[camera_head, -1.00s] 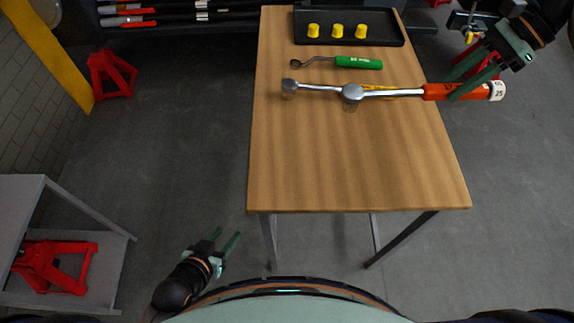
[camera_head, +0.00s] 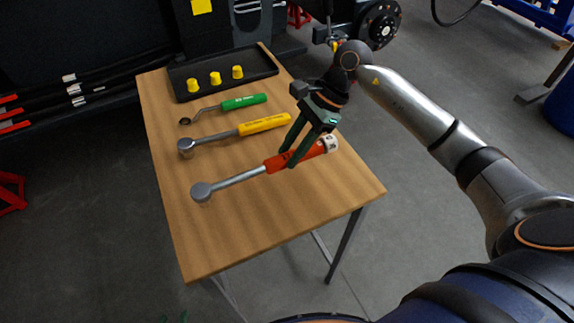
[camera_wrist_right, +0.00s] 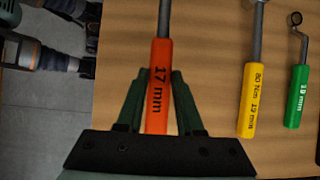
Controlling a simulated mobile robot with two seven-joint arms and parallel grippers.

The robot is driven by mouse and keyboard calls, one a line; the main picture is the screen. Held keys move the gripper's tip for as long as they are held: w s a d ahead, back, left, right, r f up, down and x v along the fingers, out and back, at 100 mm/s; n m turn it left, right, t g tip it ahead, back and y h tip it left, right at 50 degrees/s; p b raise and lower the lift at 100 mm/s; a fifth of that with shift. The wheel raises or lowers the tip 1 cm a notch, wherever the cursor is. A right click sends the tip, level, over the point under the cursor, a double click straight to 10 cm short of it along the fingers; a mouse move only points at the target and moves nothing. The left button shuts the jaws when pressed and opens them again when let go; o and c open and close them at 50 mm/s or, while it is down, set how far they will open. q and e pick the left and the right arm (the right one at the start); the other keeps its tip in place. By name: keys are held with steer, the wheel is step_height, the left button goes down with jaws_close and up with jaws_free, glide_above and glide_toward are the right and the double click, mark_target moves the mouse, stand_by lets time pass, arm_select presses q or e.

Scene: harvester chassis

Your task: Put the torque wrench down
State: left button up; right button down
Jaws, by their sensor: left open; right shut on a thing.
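My right gripper (camera_head: 289,158) is shut on the orange handle of a torque wrench (camera_head: 238,179) over the front half of the wooden table. The wrench's round metal head points left and its pale end cap points right. I cannot tell whether it touches the tabletop. In the right wrist view the handle (camera_wrist_right: 158,105), marked "17 mm", runs between the fingers of that gripper (camera_wrist_right: 157,78).
A yellow-handled wrench (camera_head: 262,125) and a green-handled ring wrench (camera_head: 240,102) lie behind on the table (camera_head: 240,230). A black tray (camera_head: 262,66) with 3 yellow caps stands at the back. The table's front part is clear.

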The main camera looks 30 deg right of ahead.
steer(key=shift+s+a+f, duration=0.25)
steer(key=shift+a+f, duration=0.4)
steer(key=shift+f, duration=0.05)
step_height(320, 180, down, 3)
steer(key=shift+f, duration=0.15)
steer(key=c, duration=1)
jaws_free()
steer(key=shift+f, duration=0.15)
steer(key=o, duration=0.5)
steer(key=shift+c, duration=0.2)
